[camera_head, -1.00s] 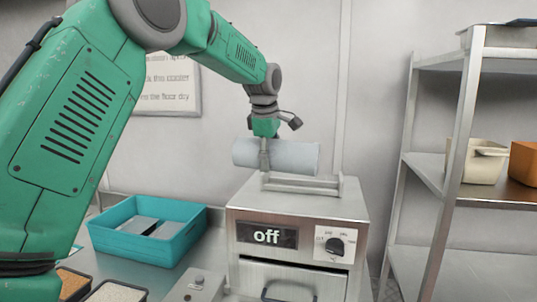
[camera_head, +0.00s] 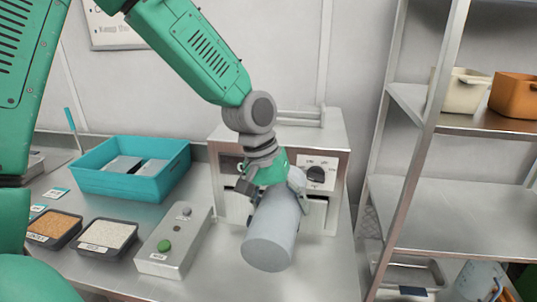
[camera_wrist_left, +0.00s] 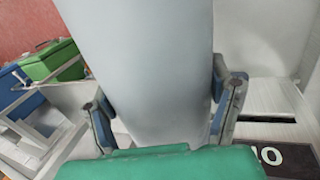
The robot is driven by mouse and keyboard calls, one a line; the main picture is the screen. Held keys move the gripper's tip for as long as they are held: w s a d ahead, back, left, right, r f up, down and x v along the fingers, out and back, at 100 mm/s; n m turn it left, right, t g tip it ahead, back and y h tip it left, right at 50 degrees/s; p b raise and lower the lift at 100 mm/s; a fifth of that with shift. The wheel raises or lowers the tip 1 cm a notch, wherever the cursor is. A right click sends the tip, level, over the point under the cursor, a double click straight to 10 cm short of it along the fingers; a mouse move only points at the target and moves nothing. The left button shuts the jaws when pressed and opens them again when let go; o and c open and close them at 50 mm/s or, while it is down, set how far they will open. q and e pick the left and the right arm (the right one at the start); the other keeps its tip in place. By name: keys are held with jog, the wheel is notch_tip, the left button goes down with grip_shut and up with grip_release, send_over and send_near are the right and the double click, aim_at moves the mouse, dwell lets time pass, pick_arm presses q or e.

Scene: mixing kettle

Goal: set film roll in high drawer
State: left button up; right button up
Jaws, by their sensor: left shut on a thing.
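The film roll (camera_head: 272,230) is a pale grey-blue cylinder. My left gripper (camera_head: 279,190) is shut on it and holds it in front of the steel oven-like box, above the counter. The roll is tilted, with one round end towards the head camera. In the left wrist view the roll (camera_wrist_left: 150,70) fills the middle, between the two fingers of my left gripper (camera_wrist_left: 165,110). I cannot make out a high drawer in these views. My right gripper is not in view.
The steel box (camera_head: 230,135) with a dial stands behind the roll. A teal bin (camera_head: 105,185), two ingredient trays and a button box (camera_head: 165,262) are on the counter (camera_head: 215,280) to the left. A steel shelf rack (camera_head: 450,200) with tubs stands at right.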

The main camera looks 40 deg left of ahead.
pick_arm(q)
jog(key=s+d+f+m+g, duration=0.1)
jog(key=s+d+f+m, duration=0.3)
jog(key=d+f+m, duration=0.1)
jog(key=shift+s+d, duration=0.2)
jog(key=shift+d, duration=0.1)
